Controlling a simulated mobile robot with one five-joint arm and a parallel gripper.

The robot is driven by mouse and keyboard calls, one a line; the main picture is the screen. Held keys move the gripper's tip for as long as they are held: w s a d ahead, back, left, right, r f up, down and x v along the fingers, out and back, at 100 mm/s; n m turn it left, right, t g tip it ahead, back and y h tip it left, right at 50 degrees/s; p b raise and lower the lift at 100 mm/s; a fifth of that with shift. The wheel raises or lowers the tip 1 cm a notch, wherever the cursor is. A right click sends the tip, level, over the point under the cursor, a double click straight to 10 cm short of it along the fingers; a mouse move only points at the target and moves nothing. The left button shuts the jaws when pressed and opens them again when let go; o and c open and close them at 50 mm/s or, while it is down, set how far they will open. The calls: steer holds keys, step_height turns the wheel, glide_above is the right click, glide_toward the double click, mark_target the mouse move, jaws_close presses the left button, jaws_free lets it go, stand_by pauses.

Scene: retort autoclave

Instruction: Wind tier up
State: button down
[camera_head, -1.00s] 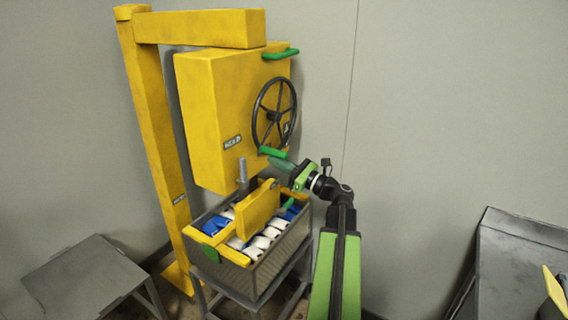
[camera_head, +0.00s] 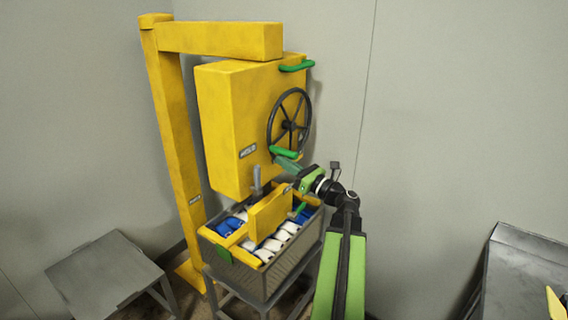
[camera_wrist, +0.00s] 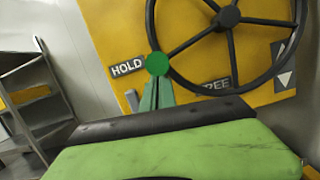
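The yellow winch housing (camera_head: 222,130) hangs below a yellow beam and post. Its black handwheel (camera_head: 289,124) faces right. A green handle (camera_head: 286,153) is at the wheel's lower rim. In the wrist view this handle (camera_wrist: 157,64) appears as a round green end, left and below the hub, between the HOLD and FREE labels. My gripper (camera_head: 285,165) reaches in from the right, with its fingertips just under the handle. In the wrist view the fingers (camera_wrist: 155,94) run up to it, close together, their tips partly hidden. I cannot tell whether they clasp it.
A grey basket (camera_head: 278,272) of white and blue items stands on a frame below the housing, with a yellow plate (camera_head: 270,210) across it. A grey table (camera_head: 105,280) is at lower left. A grey surface (camera_head: 530,265) is at lower right. A wall is close behind.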

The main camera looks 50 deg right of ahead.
steer(key=shift+r, duration=0.1)
step_height(320, 180, down, 5)
steer(key=a+b, duration=0.1)
steer(key=b, duration=0.4)
steer(key=b+v, duration=0.1)
steer(key=v, duration=0.9)
steer(key=shift+r, duration=0.4)
steer(key=shift+s, duration=0.1)
